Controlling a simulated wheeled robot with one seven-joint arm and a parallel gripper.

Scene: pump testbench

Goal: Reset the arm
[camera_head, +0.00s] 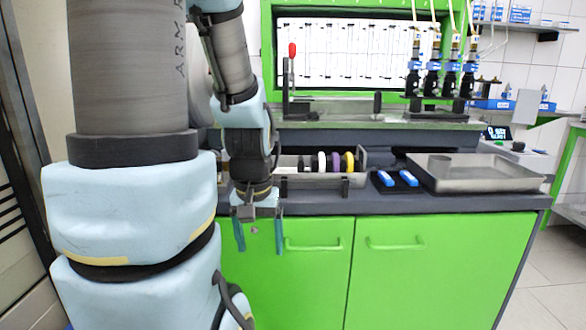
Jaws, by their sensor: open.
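My arm hangs at the left of the view, with its column close to the camera. My gripper (259,235) points down in front of the green cabinet, at the left end of the counter. Its two blue-green fingers are apart, and nothing shows between them. The counter (460,203) is dark grey and runs behind my gripper to the right. I cannot tell the exact gap between my gripper and the cabinet front.
A metal tray (478,184) sits at the counter's right. Beside it are two blue items (397,179) on a black base. A rack (322,181) holds several coloured discs behind my gripper. A red-tipped lever (291,75) and several pumps stand behind. Floor is free at the right.

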